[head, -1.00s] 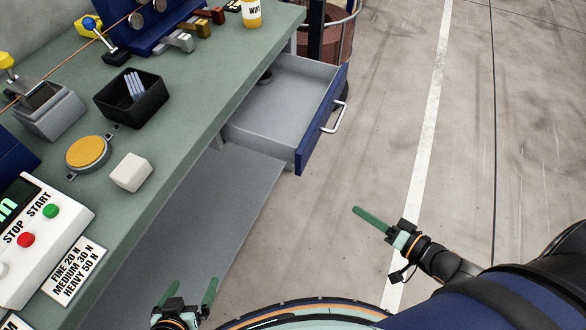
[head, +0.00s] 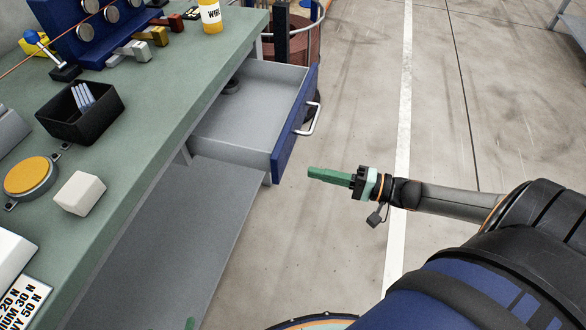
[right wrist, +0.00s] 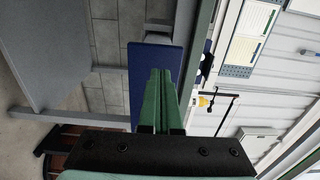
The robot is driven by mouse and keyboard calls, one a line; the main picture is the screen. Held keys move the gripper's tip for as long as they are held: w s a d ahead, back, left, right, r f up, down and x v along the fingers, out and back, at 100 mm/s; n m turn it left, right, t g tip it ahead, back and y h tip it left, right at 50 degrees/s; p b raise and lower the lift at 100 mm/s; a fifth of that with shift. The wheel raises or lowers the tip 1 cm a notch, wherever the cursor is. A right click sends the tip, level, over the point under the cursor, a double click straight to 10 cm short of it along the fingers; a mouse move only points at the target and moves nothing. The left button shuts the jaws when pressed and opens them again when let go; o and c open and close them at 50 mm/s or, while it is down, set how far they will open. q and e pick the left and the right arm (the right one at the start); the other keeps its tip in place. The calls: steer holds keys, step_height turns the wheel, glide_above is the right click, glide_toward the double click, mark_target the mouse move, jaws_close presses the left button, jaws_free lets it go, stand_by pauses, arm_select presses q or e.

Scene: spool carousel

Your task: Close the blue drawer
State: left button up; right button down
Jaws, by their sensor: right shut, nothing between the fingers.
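The blue drawer (head: 285,148) is pulled out from under the green workbench. It has a blue front, a silver bar handle (head: 309,120) and a grey inside. My right gripper (head: 312,172) is shut and empty, to the right of the drawer front's near end, apart from it in the head view. In the right wrist view its green fingers (right wrist: 162,95) lie together, with the blue drawer front (right wrist: 150,60) beyond them. Of my left gripper, only a green fingertip (head: 190,323) shows at the bottom edge, so its opening is hidden.
The workbench (head: 160,120) holds a black bin (head: 85,125), a white block (head: 80,193), an orange-topped round pad (head: 30,177) and a yellow bottle (head: 211,17). A grey lower shelf (head: 170,235) lies below. A red-brown drum (head: 303,45) stands behind the drawer.

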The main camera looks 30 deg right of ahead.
mark_target(204, 146)
steer(key=x, duration=0.6)
steer(key=shift+b, duration=0.3)
steer(key=shift+w+a, duration=0.15)
steer(key=b+x, duration=0.3)
steer(key=x, duration=1.9)
steer(key=shift+b, duration=0.35)
steer(key=shift+w+a, duration=0.1)
steer(key=shift+w, duration=0.15)
steer(key=shift+w+a+r, duration=0.1)
steer(key=shift+r, duration=0.05)
steer(key=shift+r, duration=0.1)
